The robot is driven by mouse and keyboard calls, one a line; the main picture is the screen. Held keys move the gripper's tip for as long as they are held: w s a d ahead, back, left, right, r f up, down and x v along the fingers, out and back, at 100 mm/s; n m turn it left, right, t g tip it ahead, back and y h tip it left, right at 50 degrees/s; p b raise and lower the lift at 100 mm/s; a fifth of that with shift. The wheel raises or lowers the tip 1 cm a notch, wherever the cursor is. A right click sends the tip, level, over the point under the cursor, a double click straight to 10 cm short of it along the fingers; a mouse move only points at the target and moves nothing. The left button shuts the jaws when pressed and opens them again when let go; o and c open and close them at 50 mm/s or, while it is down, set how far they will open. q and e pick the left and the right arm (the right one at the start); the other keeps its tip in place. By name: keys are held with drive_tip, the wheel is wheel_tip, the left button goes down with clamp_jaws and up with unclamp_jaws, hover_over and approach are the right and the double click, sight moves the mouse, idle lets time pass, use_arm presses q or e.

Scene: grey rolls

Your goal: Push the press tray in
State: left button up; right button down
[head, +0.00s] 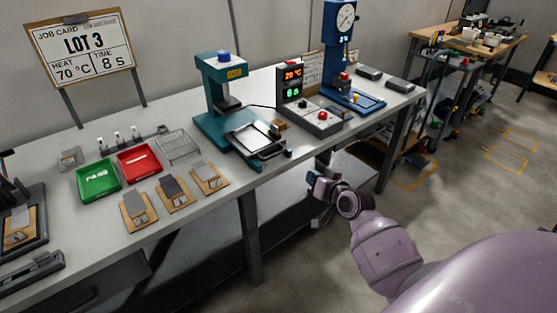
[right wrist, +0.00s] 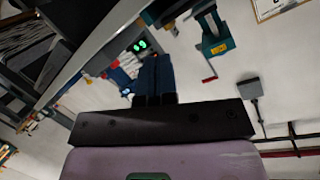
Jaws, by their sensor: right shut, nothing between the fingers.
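The teal press (head: 222,95) stands on the bench with a blue knob on top. Its tray (head: 262,150) is slid out at the front, toward the bench's front edge, as a dark frame with a pale inside. My right gripper (head: 314,180) is in front of the bench edge, to the right of the tray and apart from it. Its dark blue fingers (right wrist: 155,78) are shut and empty. The press's teal body also shows in the right wrist view (right wrist: 217,42). My left gripper is in neither view.
A control box (head: 318,120) with a lit display stands right of the press, then a blue gauge press (head: 338,50). Left are a wire rack (head: 178,145), red tray (head: 139,163), green tray (head: 98,182) and several boards. The floor before the bench is clear.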

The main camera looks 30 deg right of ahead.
drive_tip(key=m, duration=0.3)
drive_tip(key=m+y+b, duration=0.2)
drive_tip(key=m, duration=0.6)
approach(274, 156)
drive_tip(key=d+x, duration=0.1)
drive_tip(key=x, duration=0.7)
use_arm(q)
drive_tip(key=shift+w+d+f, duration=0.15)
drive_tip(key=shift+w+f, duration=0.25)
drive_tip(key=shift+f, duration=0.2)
use_arm(e)
drive_tip(key=shift+s+a+f+t, duration=0.15)
drive_tip(key=shift+s+a+t, duration=0.1)
drive_tip(key=shift+a+t, duration=0.2)
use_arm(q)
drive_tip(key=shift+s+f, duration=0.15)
